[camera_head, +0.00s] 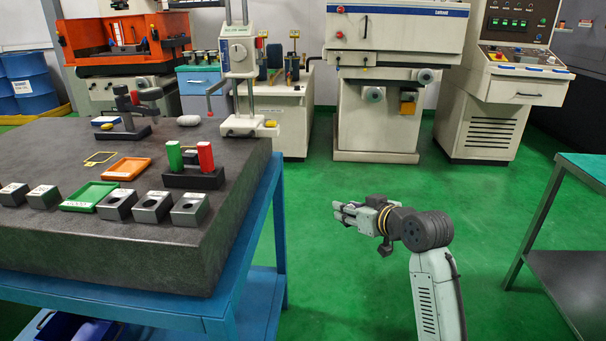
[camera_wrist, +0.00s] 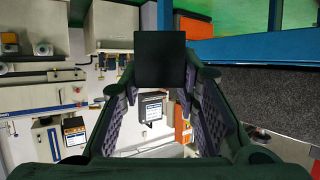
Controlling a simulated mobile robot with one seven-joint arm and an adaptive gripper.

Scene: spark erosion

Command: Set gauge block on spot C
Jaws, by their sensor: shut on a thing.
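My gripper (camera_head: 341,211) is held out over the green floor, to the right of the granite table (camera_head: 225,222) and clear of it. In the wrist view its fingers (camera_wrist: 160,88) close on a dark square-faced block (camera_wrist: 160,58). The block shows no readable label, so I cannot tell whether it is the gauge block. On the table, several grey blocks stand in the front row, including a labelled one (camera_head: 43,197) and a hollow-topped one (camera_head: 190,209). A yellow outline (camera_head: 100,157) is marked behind them. I cannot read a letter C anywhere.
A green tray (camera_head: 88,196), an orange tray (camera_head: 127,168) and a dark holder (camera_head: 195,180) with green and red uprights take up table space. A height stand (camera_head: 240,65) rises at the back edge. Another bench (camera_head: 575,265) stands at right. Open floor lies between.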

